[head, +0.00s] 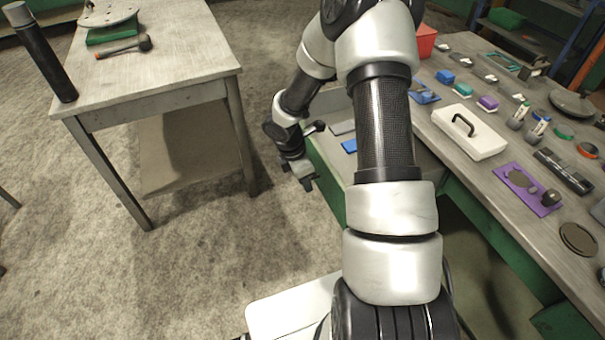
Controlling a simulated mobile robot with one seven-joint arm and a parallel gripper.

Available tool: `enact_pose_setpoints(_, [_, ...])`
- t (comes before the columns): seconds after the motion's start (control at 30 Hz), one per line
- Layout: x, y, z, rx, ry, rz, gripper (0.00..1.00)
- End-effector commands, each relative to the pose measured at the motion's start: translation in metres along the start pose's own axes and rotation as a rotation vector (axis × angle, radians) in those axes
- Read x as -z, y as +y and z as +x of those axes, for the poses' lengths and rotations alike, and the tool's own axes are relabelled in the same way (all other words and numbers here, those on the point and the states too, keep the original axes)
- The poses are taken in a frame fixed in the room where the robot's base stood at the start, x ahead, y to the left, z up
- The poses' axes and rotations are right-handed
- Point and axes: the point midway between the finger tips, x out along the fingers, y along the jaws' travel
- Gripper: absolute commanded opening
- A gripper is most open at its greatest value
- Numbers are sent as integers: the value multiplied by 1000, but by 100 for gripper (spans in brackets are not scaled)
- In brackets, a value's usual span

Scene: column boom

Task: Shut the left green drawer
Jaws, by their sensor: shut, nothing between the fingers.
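The left green drawer (330,190) stands pulled out from the workbench on the right. Its green front faces left, and its open inside shows a blue item (349,146) and a flat grey item (341,128). My arm hides much of the drawer and where it meets the bench. My gripper (306,184) is shut and empty, pointing down just left of the drawer's green front. I cannot tell whether it touches the front.
The workbench top (480,185) holds a white case with a black handle (470,132), a purple board (527,190) and many small parts. A grey table (165,60) stands at the left with a hammer (125,47). The floor between them is clear.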

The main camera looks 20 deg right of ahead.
Motion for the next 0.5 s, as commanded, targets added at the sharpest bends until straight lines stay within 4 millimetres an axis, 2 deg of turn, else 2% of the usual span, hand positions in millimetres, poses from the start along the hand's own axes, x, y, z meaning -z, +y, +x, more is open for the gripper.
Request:
enact_pose_setpoints(0.07, [1, -1, 18, 3, 1, 0, 0])
enact_pose_setpoints(0.1, [-11, 0, 15, 0, -1, 7, 0])
enact_pose_setpoints(0.2, [-25, 0, 18, 0, 0, 5, 0])
enact_pose_setpoints(0.5, [-40, 0, 22, 0, -1, 1, 0])
